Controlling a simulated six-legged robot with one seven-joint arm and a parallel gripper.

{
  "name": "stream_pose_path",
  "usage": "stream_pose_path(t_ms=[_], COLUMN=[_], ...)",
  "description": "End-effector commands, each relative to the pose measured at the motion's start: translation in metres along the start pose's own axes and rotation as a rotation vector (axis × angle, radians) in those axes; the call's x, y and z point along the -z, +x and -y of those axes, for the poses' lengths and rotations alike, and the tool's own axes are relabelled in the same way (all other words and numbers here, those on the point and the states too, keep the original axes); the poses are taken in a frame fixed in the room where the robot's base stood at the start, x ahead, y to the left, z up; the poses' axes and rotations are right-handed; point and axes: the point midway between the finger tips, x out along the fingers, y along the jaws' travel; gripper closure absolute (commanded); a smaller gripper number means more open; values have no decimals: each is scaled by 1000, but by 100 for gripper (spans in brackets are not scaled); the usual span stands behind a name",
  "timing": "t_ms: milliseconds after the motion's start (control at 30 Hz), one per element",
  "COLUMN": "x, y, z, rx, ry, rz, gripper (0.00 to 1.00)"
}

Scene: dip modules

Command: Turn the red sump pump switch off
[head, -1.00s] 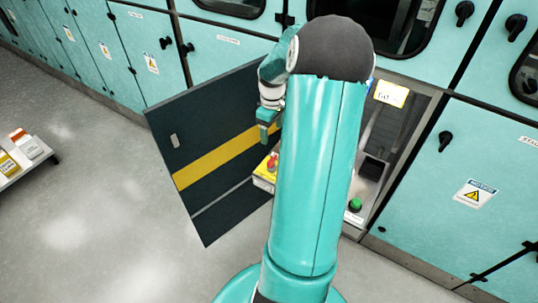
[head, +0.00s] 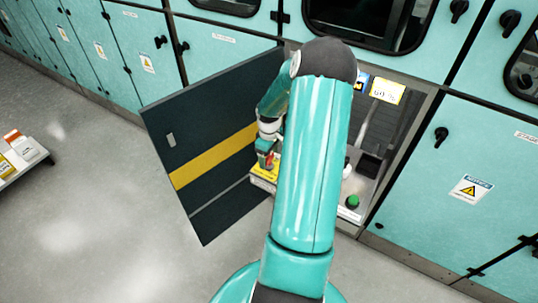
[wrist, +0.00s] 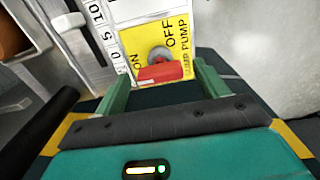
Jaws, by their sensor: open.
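The red sump pump switch (wrist: 160,73) is a red bar handle in front of a round grey hub, on a yellow plate (wrist: 181,70) marked ON at the left and OFF at the upper right. In the head view the yellow plate (head: 264,173) shows beside my arm, and the red switch is mostly hidden behind my gripper (head: 266,158). In the wrist view my gripper (wrist: 160,76) is open, with one green finger on each side of the red bar. Gaps show between the fingers and the bar; contact is not visible.
A dark open cabinet door (head: 215,110) with a yellow stripe stands left of my gripper. A green button (head: 352,201) is on the panel right of my arm. A scale with numbers (wrist: 103,38) lies left of the plate. A low cart (head: 22,160) stands far left.

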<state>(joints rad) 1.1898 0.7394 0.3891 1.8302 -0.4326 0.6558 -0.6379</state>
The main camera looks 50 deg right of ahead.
Motion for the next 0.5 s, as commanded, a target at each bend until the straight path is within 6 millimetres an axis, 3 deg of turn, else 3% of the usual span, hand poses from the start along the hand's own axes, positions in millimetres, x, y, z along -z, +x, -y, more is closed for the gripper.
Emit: stream_pose_path(t_ms=[233, 433, 500], x=[0, 0, 0], y=[1, 0, 0], z=[0, 0, 0], rx=[0, 0, 0], ry=[0, 0, 0], rz=[0, 0, 0], gripper=[29, 68, 72])
